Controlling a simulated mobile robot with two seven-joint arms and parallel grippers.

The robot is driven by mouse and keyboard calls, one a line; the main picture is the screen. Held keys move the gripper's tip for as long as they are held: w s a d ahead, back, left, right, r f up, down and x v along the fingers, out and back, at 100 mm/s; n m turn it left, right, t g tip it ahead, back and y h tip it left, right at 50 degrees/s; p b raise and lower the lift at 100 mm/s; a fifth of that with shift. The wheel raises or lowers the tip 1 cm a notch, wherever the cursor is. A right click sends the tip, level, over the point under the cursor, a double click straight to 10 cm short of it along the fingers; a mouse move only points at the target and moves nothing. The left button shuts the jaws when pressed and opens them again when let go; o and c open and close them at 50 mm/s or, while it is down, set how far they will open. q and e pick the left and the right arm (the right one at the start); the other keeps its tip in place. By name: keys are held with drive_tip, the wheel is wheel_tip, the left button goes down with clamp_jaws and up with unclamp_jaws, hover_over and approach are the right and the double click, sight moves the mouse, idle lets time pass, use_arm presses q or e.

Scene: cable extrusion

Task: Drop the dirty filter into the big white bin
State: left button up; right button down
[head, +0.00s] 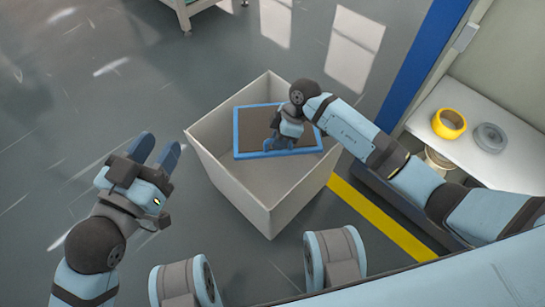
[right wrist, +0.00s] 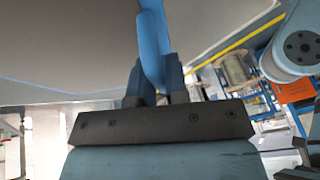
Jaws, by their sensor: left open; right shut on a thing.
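The dirty filter (head: 257,126) is a flat brown panel with a blue frame. In the head view it shows over the opening of the big white bin (head: 240,194), within its rim. My right gripper (head: 281,143) is shut on the filter's near edge. In the right wrist view the filter's grey face (right wrist: 65,45) fills the upper left, with the blue fingers (right wrist: 153,50) against it. I cannot tell how high the filter is above the bin floor. My left gripper (head: 160,150) is open and empty, left of the bin.
A white shelf (head: 520,150) at the right holds a yellow ring (head: 449,123) and a grey ring (head: 490,137). A yellow floor stripe (head: 380,222) runs right of the bin. The grey floor (head: 90,110) at the left is mostly clear.

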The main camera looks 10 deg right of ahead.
use_arm(q)
drive_tip(key=shift+w+r, duration=0.1)
use_arm(e)
drive_tip(key=c, duration=1.1)
unclamp_jaws()
drive_tip(key=shift+o, duration=0.2)
drive_tip(key=shift+d+r, duration=0.1)
drive_tip(key=shift+r, duration=0.1)
use_arm(q)
drive_tip(key=shift+s+d+r+n+t+p, duration=0.15)
drive_tip(key=shift+s+r+n+p, duration=0.35)
drive_tip(key=shift+p, duration=0.55)
drive_tip(key=shift+s+d+r+n+t+p, duration=0.1)
drive_tip(key=shift+r+n+p, duration=0.2)
drive_tip(key=shift+r+p, duration=0.6)
drive_tip(key=shift+s+d+r+n+t+p, duration=0.15)
drive_tip(key=shift+s+r+n+p, duration=0.2)
drive_tip(key=shift+p, duration=0.85)
use_arm(e)
drive_tip(key=v, duration=1.3)
use_arm(q)
drive_tip(key=shift+r, duration=0.1)
use_arm(e)
drive_tip(key=shift+r, duration=0.2)
